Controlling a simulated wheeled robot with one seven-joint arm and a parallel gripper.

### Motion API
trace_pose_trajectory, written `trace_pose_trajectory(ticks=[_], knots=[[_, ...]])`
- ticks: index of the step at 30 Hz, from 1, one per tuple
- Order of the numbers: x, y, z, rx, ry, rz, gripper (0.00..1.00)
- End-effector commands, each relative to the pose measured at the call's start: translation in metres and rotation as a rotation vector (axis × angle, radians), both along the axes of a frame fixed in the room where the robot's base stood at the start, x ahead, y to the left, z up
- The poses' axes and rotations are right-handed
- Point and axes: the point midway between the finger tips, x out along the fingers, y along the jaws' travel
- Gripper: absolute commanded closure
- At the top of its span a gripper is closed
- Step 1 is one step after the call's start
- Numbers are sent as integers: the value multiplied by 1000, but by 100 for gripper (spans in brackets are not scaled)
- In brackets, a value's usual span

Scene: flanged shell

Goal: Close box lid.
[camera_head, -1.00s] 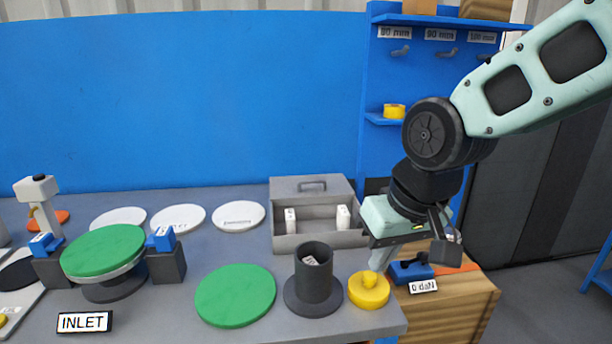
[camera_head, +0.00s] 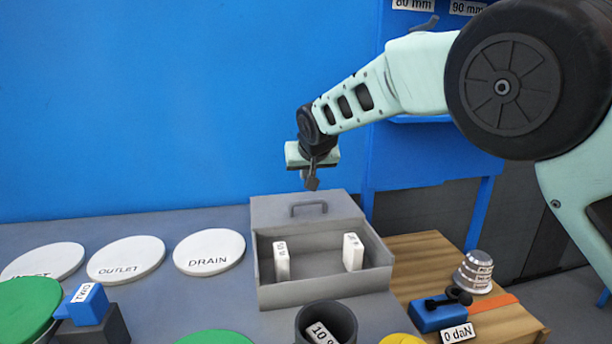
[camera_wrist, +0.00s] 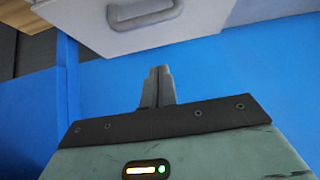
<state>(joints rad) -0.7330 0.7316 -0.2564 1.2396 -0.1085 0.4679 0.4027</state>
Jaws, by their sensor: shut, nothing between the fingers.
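The grey box (camera_head: 325,292) stands open on the bench, with two white labelled blocks inside. Its lid (camera_head: 268,212) is raised at the back edge and has a dark handle (camera_head: 309,208). My gripper (camera_head: 311,186) points down just above the lid's upper edge, with its fingers shut and empty. In the wrist view the shut fingertips (camera_wrist: 158,72) are over blue background, apart from the lid (camera_wrist: 95,35) and its handle (camera_wrist: 141,14).
White discs (camera_head: 209,253) lie left of the box. A dark cup (camera_head: 326,318) stands in front. A silver weight (camera_head: 474,272) and a blue device (camera_head: 437,313) are on the wooden top at right. A blue wall rises behind.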

Motion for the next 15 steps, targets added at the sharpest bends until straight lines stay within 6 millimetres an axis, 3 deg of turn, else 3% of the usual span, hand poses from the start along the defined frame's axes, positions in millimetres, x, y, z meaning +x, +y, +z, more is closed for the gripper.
trace_pose_trajectory(ticks=[6, 15], knots=[[27, 7, -30, -2, 2, -1, 100], [49, 14, -57, 0, 3, -1, 100]])
